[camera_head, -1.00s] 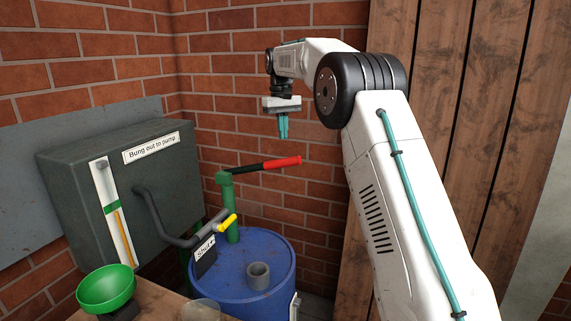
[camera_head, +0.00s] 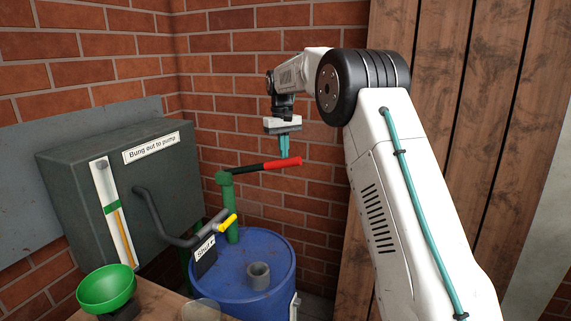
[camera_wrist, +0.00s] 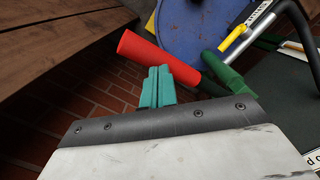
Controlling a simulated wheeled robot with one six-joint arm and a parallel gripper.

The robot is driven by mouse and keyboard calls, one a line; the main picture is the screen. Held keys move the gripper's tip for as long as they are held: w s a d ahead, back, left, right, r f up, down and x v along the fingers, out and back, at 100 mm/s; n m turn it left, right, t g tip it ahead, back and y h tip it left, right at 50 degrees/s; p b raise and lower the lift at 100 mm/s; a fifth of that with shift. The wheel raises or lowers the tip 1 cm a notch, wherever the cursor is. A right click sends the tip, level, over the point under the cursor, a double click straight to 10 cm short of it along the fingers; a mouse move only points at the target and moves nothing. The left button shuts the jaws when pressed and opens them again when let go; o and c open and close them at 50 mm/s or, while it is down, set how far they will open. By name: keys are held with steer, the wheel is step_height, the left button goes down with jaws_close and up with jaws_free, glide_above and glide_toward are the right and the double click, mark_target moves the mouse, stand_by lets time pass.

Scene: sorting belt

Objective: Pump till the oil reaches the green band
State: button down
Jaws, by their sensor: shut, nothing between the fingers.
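The green hand pump (camera_head: 231,210) stands on the blue drum (camera_head: 235,262). Its lever has a red grip (camera_head: 285,163) and slants slightly up to the right. My gripper (camera_head: 284,154), with teal fingers, is shut and empty, pointing down at the red grip. In the wrist view the fingers (camera_wrist: 157,85) are beside the red grip (camera_wrist: 155,50); I cannot tell whether they touch it. The gauge (camera_head: 102,180) on the grey tank (camera_head: 75,180) shows a yellow oil column (camera_head: 122,238) with its top just under the green band (camera_head: 111,207).
A yellow valve lever (camera_head: 227,221) sits on the pipe with a "Shut" tag (camera_head: 204,250). A grey open collar (camera_head: 258,275) is on the drum lid. The tank sign (camera_head: 152,148) reads "Bung out to pump". A green funnel (camera_head: 106,288) stands front left. Brick wall is behind.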

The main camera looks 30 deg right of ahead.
mark_target(284, 164)
steer(key=shift+s+f, duration=0.1)
steer(key=shift+f, duration=0.45)
steer(key=shift+f, duration=2.1)
